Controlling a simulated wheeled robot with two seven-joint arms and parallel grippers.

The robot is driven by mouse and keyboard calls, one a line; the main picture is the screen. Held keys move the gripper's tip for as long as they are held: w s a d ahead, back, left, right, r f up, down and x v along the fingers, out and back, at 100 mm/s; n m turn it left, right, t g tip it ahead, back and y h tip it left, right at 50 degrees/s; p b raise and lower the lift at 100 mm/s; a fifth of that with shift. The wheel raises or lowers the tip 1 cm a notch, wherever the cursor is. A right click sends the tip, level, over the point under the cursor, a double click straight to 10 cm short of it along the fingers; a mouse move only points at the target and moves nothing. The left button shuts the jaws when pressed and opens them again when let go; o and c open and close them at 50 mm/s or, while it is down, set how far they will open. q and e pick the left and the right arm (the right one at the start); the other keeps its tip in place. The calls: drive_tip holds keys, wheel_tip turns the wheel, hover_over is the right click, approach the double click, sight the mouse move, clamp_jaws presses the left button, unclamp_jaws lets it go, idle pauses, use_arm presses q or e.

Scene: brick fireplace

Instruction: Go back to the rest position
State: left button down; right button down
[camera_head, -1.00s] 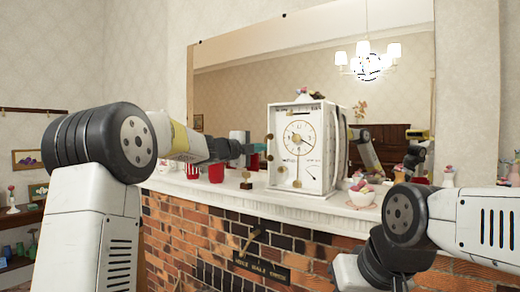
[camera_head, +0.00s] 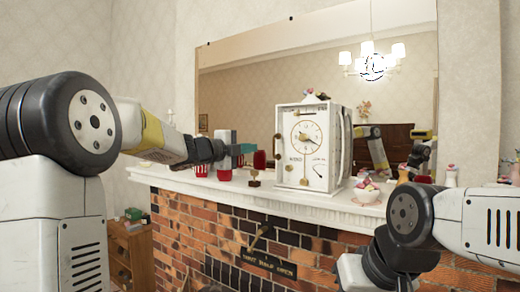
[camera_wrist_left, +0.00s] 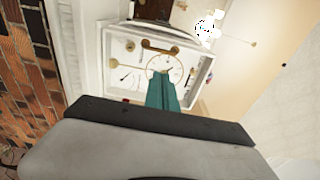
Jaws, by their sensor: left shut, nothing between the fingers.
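My left arm comes in from the left, and its left gripper (camera_head: 243,150) points at the mantel just left of the white clock (camera_head: 308,143). Its teal fingers are shut with nothing between them. In the left wrist view the shut teal fingers (camera_wrist_left: 166,92) stand in front of the clock (camera_wrist_left: 125,52), covering part of its face; I cannot tell how far apart they are. My right arm shows at the lower right, but its gripper is not in view.
The white mantel shelf (camera_head: 345,214) tops a brick fireplace (camera_head: 205,232). A red cup (camera_head: 224,175) and a small gold-based red item (camera_head: 254,180) stand near my left gripper. A bowl (camera_head: 367,193) is right of the clock. A large mirror (camera_head: 255,85) hangs behind. A wooden cabinet (camera_head: 140,260) stands lower left.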

use_arm(q)
drive_tip(key=s+a+n+t+y, duration=0.3)
drive_tip(key=s+a+n+y, duration=0.35)
drive_tip(key=a+n, duration=0.3)
drive_tip(key=s+a+f+n+g+y, duration=0.3)
drive_tip(key=s+a+f+n+y, duration=0.2)
drive_tip(key=s+f+n, duration=0.35)
drive_tip(key=s+d+f+n+g+h, duration=0.1)
drive_tip(key=s+d+f+n+g, duration=0.1)
drive_tip(key=s+f, duration=0.6)
drive_tip(key=s+d+f+n+g+h, duration=0.1)
drive_tip(key=s+d+f+n+g, duration=0.2)
drive_tip(key=s, duration=1.1)
wheel_tip(320, 180, down, 6)
drive_tip(key=n+g, duration=0.2)
drive_tip(key=shift+s+r+g, duration=0.2)
drive_tip(key=shift+s+g, duration=0.05)
drive_tip(key=shift+g, duration=0.15)
drive_tip(key=shift+d, duration=0.1)
